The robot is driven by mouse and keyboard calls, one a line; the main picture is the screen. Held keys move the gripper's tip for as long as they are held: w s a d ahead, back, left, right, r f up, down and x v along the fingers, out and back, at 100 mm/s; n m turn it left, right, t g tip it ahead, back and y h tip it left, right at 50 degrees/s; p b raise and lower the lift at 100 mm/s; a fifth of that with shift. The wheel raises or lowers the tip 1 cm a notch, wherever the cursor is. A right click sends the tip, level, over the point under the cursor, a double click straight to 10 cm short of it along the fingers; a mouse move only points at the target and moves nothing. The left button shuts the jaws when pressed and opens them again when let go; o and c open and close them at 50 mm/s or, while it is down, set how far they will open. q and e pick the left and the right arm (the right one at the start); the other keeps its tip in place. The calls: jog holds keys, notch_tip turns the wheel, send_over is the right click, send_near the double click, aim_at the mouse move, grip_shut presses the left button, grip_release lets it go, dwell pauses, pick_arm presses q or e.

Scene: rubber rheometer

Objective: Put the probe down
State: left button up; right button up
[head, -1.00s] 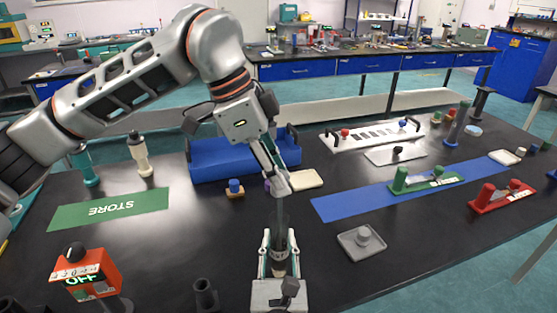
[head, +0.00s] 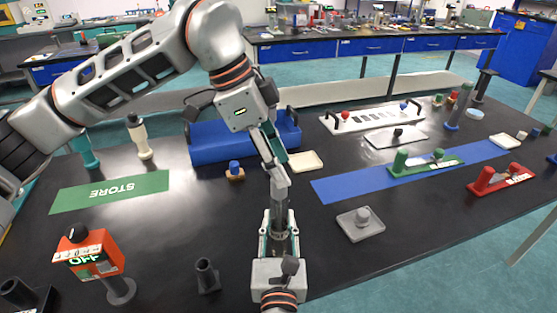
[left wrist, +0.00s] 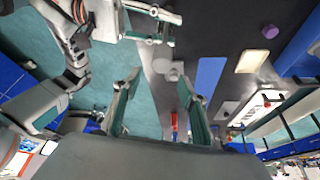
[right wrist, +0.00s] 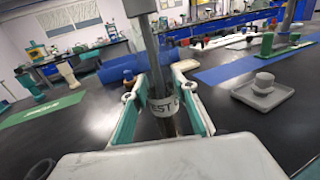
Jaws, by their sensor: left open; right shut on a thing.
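In the head view my right gripper (head: 280,228) points up from the bottom middle. In the right wrist view it (right wrist: 160,100) is shut around a dark upright tube (right wrist: 164,125) with a white band lettered "EST"; a grey rod rises above it. I take this for the probe; its lower end is hidden. My left gripper (head: 276,172) comes down from above, just over the right gripper. In the left wrist view its fingers (left wrist: 160,100) stand apart, with nothing clearly between them. The right gripper shows there at the top (left wrist: 150,22). A green STORE mat (head: 110,192) lies at left.
An orange box reading OFF (head: 90,258) and a dark tube holder (head: 207,277) stand front left. A blue cradle (head: 215,145) is behind the grippers. A grey tray (head: 358,228) and a blue strip (head: 350,186) lie to the right. Bare black table surrounds the grippers.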

dwell(0.3)
pick_arm(q)
jog(key=a, duration=0.4)
jog(key=shift+d, duration=0.1)
pick_arm(e)
jog(key=o, duration=1.2)
jog(key=shift+o, duration=0.2)
jog(key=shift+s, duration=0.1)
